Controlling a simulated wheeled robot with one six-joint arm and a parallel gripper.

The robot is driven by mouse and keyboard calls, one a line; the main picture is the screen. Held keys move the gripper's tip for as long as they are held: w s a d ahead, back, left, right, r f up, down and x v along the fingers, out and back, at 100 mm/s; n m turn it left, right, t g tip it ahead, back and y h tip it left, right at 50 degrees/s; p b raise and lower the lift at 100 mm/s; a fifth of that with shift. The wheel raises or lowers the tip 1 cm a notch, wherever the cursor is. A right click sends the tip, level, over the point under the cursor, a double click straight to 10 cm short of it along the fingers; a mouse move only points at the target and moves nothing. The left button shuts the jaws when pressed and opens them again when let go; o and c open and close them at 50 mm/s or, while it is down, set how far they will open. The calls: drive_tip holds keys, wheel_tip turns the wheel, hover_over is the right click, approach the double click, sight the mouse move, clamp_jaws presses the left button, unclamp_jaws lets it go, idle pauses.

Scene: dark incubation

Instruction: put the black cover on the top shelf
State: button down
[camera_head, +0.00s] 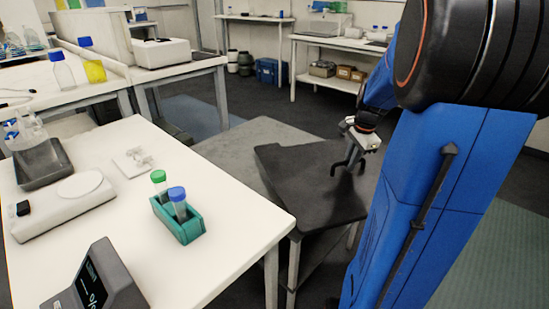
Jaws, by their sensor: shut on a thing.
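The black cover (300,180) is a dark, flat piece with a notched far left corner, in the middle of the head view. It lies at the top of a small stand with pale legs (293,270), just right of the white table. I cannot make out a line between the cover and the stand's top shelf, or whether they touch. My gripper (349,166) is at the cover's far right part, fingers pointing down and shut on it. The exact grip is hard to see, dark on dark. My blue arm hides the right side.
The white table (235,240) at left holds a teal rack (190,228) with capped tubes, a scale (70,205), a grey tray (42,163) and a dark display device (95,280). A dark lower shelf (325,262) is under the stand's top. Benches stand behind; grey floor lies between.

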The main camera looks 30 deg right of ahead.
sight(298, 156)
drive_tip(key=shift+n, duration=0.7)
drive_tip(key=a+f, duration=0.1)
drive_tip(key=w+a+f, duration=0.1)
drive_tip(key=a+f, duration=0.1)
drive_tip(key=shift+a+t, duration=0.1)
drive_tip(key=shift+t, duration=0.2)
drive_tip(key=w+a, duration=0.2)
drive_tip(key=w, duration=0.3)
drive_tip(key=w+a, duration=0.2)
drive_tip(key=w, duration=0.4)
drive_tip(key=w+a, duration=0.2)
drive_tip(key=w, duration=0.3)
drive_tip(key=shift+w, duration=0.3)
drive_tip(key=shift+s+x, duration=0.2)
drive_tip(key=shift+x, duration=1.6)
drive_tip(key=c, duration=1.8)
unclamp_jaws()
drive_tip(key=shift+a, duration=0.1)
drive_tip(key=shift+o, duration=0.2)
drive_tip(key=v, duration=1.2)
drive_tip(key=shift+s, duration=0.2)
drive_tip(key=shift+s+f, duration=0.1)
